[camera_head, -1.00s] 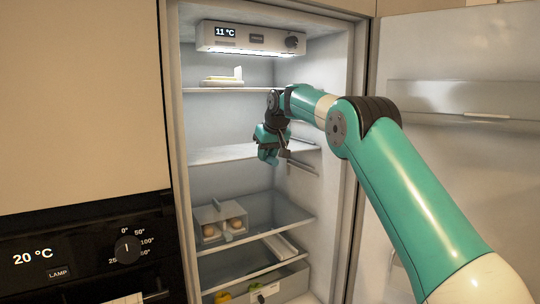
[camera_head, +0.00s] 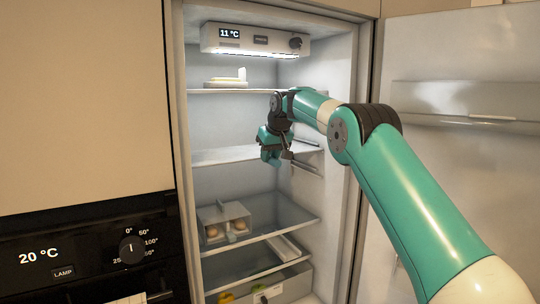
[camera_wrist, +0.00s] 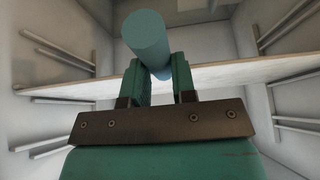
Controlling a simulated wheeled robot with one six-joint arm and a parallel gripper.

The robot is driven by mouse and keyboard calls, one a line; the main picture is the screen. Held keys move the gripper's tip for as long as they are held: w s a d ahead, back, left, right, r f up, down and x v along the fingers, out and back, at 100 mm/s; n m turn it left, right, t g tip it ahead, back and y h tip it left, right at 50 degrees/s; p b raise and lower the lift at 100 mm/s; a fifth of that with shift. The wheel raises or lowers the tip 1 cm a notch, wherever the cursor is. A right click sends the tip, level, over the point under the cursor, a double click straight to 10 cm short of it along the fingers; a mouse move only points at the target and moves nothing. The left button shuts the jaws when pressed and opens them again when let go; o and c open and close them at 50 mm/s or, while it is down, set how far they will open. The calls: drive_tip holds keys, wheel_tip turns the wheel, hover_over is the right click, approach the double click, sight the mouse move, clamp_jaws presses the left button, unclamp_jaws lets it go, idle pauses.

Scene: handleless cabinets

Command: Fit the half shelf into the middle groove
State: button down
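The half shelf (camera_head: 222,156) is a thin pale board lying roughly level across the fridge at mid height. In the wrist view its edge (camera_wrist: 240,74) runs across behind my fingers. A teal cylinder (camera_wrist: 147,36), which looks like the shelf's grip, sits between the two fingers. My gripper (camera_head: 271,158) is at the shelf's front; in the wrist view its fingers (camera_wrist: 161,82) appear closed on the cylinder. The middle groove (camera_wrist: 70,93) on the left wall is close to the shelf's height. I cannot tell whether the shelf's ends sit in it.
The upper shelf (camera_head: 215,92) holds a dish. Below, a glass shelf (camera_head: 295,225) carries a clear egg box (camera_head: 224,224); a drawer (camera_head: 288,286) is at the bottom. Rails (camera_head: 305,169) line the right wall. The fridge door (camera_head: 455,75) stands open on the right.

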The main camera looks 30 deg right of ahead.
drive_tip(key=c, duration=0.8)
unclamp_jaws()
drive_tip(key=shift+c, duration=0.2)
drive_tip(key=v, duration=1.2)
